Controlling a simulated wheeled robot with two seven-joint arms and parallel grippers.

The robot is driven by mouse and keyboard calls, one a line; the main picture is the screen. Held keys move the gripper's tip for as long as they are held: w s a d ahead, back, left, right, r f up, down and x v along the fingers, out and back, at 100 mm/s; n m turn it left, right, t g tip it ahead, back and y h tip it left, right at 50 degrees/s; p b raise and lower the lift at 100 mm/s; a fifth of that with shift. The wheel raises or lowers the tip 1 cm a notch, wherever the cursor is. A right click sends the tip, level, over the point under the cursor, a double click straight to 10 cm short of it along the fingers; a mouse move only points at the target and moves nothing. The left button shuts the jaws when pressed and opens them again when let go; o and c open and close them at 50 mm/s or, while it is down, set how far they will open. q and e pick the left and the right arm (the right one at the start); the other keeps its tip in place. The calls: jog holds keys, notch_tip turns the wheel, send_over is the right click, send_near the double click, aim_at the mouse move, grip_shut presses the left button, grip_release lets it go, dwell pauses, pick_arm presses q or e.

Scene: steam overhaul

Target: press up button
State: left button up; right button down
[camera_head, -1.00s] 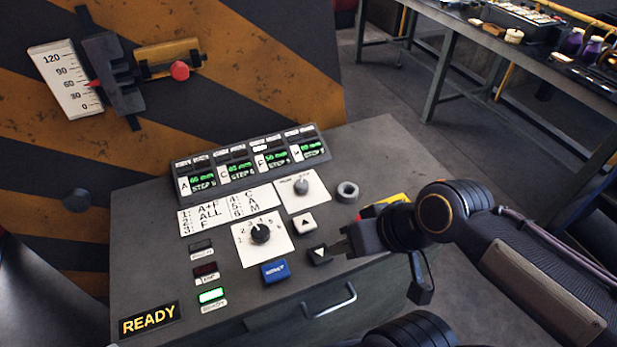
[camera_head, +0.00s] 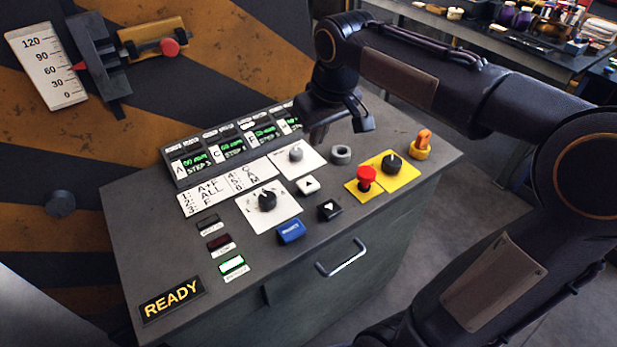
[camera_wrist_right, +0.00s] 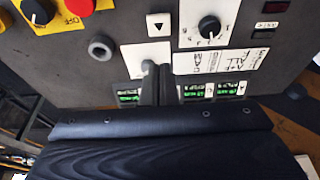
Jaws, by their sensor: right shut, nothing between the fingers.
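The up button (camera_head: 308,186) is a white square key with a black triangle on the grey console top. It also shows in the right wrist view (camera_wrist_right: 160,24). The black down button (camera_head: 329,210) sits just in front of it. My right gripper (camera_head: 318,134) is shut and empty, pointing down over the back of the console near the display row. It is beyond the up button and apart from it. In the right wrist view its fingers (camera_wrist_right: 157,85) hide part of the white plate with the grey knob. My left gripper is not in view.
A dial (camera_head: 267,200) and blue key (camera_head: 291,232) lie left of the buttons. A grey ring (camera_head: 341,154), red stop button (camera_head: 366,178), black knob (camera_head: 394,163) and orange-topped control (camera_head: 422,145) lie to the right. The display row (camera_head: 225,148) stands at the back.

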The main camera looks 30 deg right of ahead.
send_over(307, 183)
jog(key=s, duration=0.1)
notch_tip(307, 183, down, 12)
jog(key=shift+f, duration=0.85)
